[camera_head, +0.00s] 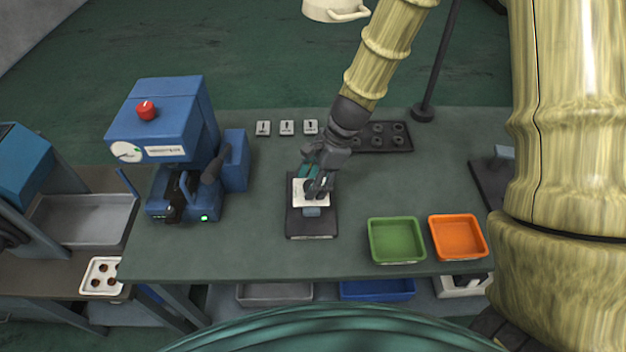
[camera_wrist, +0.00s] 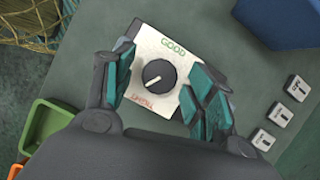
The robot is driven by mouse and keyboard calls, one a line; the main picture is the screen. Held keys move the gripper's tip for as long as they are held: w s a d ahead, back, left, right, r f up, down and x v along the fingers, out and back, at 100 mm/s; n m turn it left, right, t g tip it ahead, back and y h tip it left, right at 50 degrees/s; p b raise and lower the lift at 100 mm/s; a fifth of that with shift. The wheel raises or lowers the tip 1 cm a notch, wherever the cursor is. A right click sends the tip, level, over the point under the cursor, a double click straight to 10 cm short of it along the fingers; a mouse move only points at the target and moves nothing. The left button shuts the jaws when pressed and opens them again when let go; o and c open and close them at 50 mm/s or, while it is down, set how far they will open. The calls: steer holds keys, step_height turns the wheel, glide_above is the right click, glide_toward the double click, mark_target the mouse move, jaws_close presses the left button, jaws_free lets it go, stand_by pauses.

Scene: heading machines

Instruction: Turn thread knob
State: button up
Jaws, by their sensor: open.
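The thread knob (camera_wrist: 159,74) is a round black dial with a white pointer line, set on a white plate (camera_wrist: 144,105). The plate is marked GOOD in green at one end and has red lettering at the other, too blurred to read surely. The pointer aims toward the red lettering side. In the head view the white plate (camera_head: 300,198) sits on a dark base, and my gripper (camera_head: 316,188) is right over it, hiding most of the knob. In the wrist view my gripper (camera_wrist: 165,85) is open, with its teal-padded fingers on either side of the knob, apart from it.
A blue machine (camera_head: 160,120) with a red knob stands on the left of the green table. Green (camera_head: 397,260) and orange (camera_head: 458,256) bins sit front right. Several small white labelled blocks (camera_head: 287,128) and a dark holed tray (camera_head: 384,148) lie behind.

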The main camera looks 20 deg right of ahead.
steer(key=shift+r, duration=0.1)
steer(key=v, duration=1.1)
steer(key=shift+d+r, duration=0.2)
steer(key=shift+r, duration=0.15)
steer(key=shift+s, duration=0.1)
